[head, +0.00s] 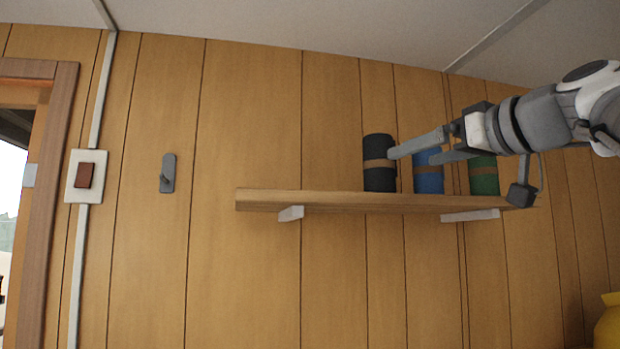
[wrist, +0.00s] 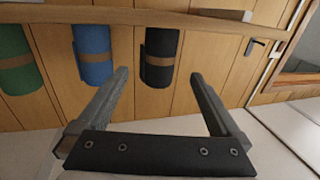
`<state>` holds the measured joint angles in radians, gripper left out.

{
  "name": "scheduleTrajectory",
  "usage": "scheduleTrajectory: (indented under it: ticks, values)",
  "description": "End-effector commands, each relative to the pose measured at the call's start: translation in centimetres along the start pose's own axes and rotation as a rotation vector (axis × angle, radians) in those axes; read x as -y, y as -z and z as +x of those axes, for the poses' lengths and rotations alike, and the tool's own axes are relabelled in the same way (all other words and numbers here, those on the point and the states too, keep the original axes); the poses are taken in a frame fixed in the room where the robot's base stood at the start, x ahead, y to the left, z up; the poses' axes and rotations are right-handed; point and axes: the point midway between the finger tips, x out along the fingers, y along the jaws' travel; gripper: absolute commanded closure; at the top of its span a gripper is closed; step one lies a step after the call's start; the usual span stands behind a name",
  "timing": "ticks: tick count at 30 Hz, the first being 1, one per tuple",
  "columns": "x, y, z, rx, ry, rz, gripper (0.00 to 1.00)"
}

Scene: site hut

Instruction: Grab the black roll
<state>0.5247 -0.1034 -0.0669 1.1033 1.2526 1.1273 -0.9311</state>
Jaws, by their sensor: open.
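The black roll (head: 377,172) stands upright on the wooden shelf (head: 330,201), with a brown band around its middle. In the wrist view, which is upside down, the black roll (wrist: 159,72) shows between my two fingers, beyond their tips. My gripper (head: 411,156) is open and empty, reaching in from the right. In the head view one fingertip overlaps the black roll's right edge; whether it touches cannot be told. In the wrist view my gripper (wrist: 159,75) has its fingers spread wider than the roll.
A blue roll (head: 428,180) stands right of the black one, partly hidden by a finger. A green roll (head: 484,178) stands further right. The shelf is bare left of the black roll. A grey hook (head: 168,174) and a switch (head: 85,176) are on the wall.

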Motion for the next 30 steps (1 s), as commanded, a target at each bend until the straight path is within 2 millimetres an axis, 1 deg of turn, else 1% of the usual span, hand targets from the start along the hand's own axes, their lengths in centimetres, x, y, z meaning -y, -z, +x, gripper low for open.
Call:
scheduleTrajectory:
  ticks: [1, 3, 7, 9, 14, 21, 24, 27, 30]
  values:
    - [0.0, 0.3, 1.3, 0.002, 0.004, 0.003, 0.00]
    - [0.0, 0.3, 2.7, 0.002, 0.003, 0.004, 0.00]
    - [0.0, 0.2, 4.8, 0.001, 0.002, 0.003, 0.00]
    - [0.0, 0.1, 5.5, 0.001, 0.001, 0.002, 0.00]
    - [0.0, 0.1, 6.4, 0.000, 0.000, 0.002, 0.00]
    - [0.1, -0.2, 9.7, 0.002, 0.002, 0.004, 0.00]
    - [0.1, -0.3, 10.8, 0.001, 0.001, 0.003, 0.00]
    - [0.1, -0.5, 11.2, 0.001, 0.001, 0.002, 0.00]
    - [0.1, -0.6, 11.3, 0.000, 0.000, 0.001, 0.00]
